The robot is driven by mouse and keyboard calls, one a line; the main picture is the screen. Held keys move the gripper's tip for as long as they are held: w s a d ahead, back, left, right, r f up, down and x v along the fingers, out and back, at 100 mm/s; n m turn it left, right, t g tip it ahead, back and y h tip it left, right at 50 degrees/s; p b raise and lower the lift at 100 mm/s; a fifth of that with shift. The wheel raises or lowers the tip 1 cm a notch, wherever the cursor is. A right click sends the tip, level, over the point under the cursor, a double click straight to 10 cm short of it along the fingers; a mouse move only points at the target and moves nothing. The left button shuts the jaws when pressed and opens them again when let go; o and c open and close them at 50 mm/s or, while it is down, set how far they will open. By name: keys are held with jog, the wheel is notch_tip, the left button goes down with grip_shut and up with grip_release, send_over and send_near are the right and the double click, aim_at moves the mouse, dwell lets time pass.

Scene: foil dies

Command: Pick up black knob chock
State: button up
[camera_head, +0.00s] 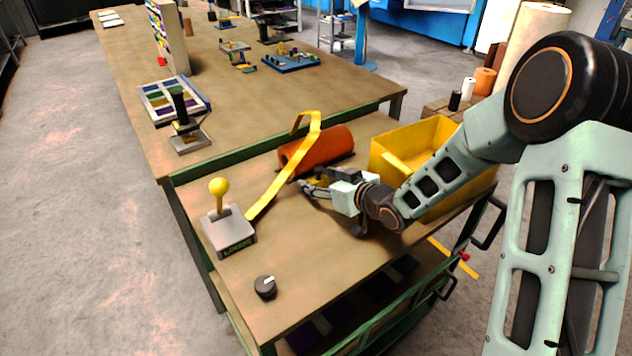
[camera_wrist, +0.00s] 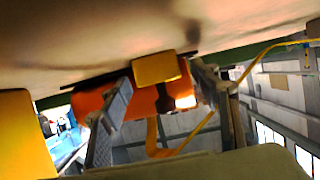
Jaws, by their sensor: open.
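A small black knob (camera_head: 265,287) with a white mark on top stands on the near left corner of the cart top. It does not show in the wrist view. My gripper (camera_head: 308,187) is low over the middle of the cart, in front of the orange roll (camera_head: 322,148), well behind and to the right of the knob. In the wrist view my gripper (camera_wrist: 163,82) has its fingers apart. A small yellow block (camera_wrist: 156,68) appears between them, with the orange roll behind; I cannot tell whether a finger touches it.
A grey block with a yellow ball handle (camera_head: 219,190) stands at the cart's left edge, beside a yellow strip (camera_head: 285,172). A yellow bin (camera_head: 412,147) is at the right. A black-handled metal piece (camera_head: 186,125) stands on the long table. The cart's front middle is clear.

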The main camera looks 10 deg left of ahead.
jog(key=shift+a, duration=0.1)
jog(key=c, duration=1.3)
jog(key=shift+w, duration=0.1)
jog(key=shift+r, duration=0.1)
